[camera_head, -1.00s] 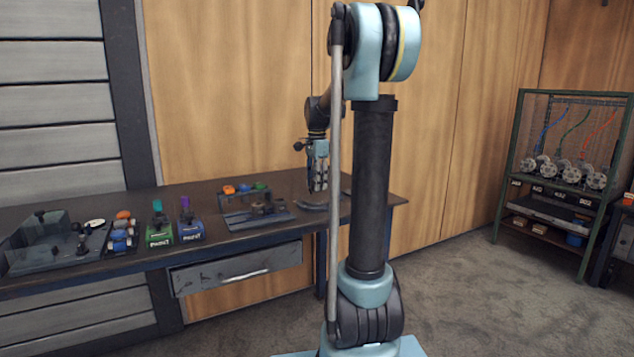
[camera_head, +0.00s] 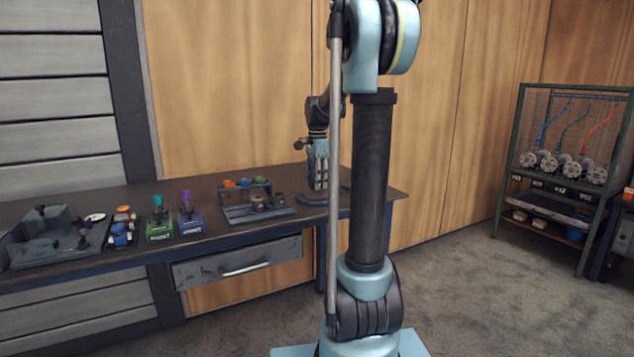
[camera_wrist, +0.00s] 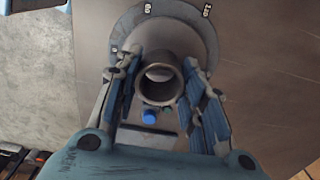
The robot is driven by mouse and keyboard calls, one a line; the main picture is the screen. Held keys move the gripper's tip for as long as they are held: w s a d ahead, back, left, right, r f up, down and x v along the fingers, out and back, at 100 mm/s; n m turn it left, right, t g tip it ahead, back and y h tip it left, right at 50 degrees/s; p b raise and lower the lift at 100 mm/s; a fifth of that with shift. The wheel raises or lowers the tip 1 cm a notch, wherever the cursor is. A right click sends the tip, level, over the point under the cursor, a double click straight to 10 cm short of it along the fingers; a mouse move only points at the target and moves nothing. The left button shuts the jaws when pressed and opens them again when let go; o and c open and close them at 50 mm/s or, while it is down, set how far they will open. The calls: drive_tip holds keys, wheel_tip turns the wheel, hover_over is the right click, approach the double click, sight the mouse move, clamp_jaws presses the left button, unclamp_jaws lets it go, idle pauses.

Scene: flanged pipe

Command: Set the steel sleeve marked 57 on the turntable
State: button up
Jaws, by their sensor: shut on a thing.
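The steel sleeve, a short grey open ring, is in the wrist view (camera_wrist: 161,95), with its round opening towards the camera. No number can be read on it. My gripper (camera_wrist: 162,72) is shut on it, with one finger on each side. The turntable (camera_wrist: 187,30), a grey disc with small dark marks on its rim, lies just beyond the sleeve and is partly covered by it. In the head view, my gripper (camera_head: 318,178) points down over the turntable (camera_head: 312,199) at the bench's right end. The sleeve cannot be made out there; whether it touches the disc is unclear.
A fixture (camera_head: 256,214) with orange, blue and green caps stands left of the turntable. A rack (camera_head: 522,110) with several metal flanged parts stands at the right.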

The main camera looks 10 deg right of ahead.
drive_tip(key=shift+f, duration=0.45)
idle(0.4)
drive_tip(key=o, duration=1.3)
drive_tip(key=o, duration=0.4)
drive_tip(key=shift+c, duration=0.2)
drive_tip(key=shift+r, duration=0.1)
wheel_tip(320, 180, up, 7)
drive_tip(key=shift+s, duration=0.1)
idle(0.3)
